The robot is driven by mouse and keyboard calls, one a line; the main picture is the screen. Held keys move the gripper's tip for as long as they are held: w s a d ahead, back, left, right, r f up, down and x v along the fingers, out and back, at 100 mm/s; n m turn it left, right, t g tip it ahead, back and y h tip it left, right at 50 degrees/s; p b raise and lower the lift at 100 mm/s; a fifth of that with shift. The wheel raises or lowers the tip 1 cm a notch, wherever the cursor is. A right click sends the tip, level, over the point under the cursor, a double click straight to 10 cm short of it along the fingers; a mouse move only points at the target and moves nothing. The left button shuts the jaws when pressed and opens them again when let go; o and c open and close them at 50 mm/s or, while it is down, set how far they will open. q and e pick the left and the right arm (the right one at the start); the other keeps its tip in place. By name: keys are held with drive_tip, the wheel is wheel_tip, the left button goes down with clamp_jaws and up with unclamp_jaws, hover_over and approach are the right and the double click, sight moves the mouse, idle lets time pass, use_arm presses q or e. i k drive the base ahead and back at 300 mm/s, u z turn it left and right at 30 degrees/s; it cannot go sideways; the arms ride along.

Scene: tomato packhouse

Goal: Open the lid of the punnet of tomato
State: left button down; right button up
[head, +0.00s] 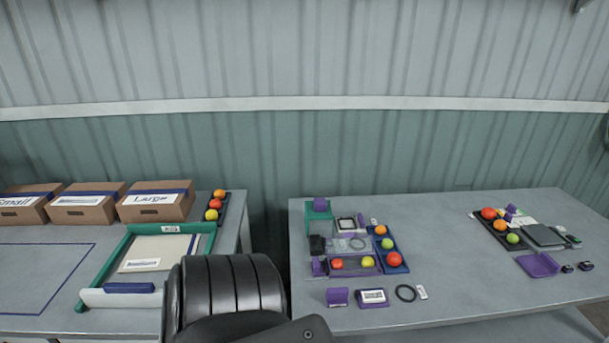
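What looks like the punnet (353,273), a small clear and purple box, stands on the right-hand table (455,288). It holds a red tomato (337,263) and a yellow one (368,262). I cannot tell how its lid lies at this size. A dark blue tray (401,268) with several tomatoes stands just right of it. Neither of my grippers is in view. A black part of my own arm shows at the bottom middle, left of the right-hand table.
Purple blocks, a black ring (405,293) and small labelled items lie around the punnet. Another tomato tray and a dark flat pad (543,235) lie farther right. The left table holds cardboard boxes (157,208) and a green-edged tray (98,278). A gap separates the tables.

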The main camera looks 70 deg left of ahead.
sight(352, 264)
drive_tip(key=u, duration=0.05)
drive_tip(key=k, duration=0.2)
drive_tip(key=u, duration=1.05)
drive_tip(key=i, duration=0.4)
drive_tip(key=u, duration=0.05)
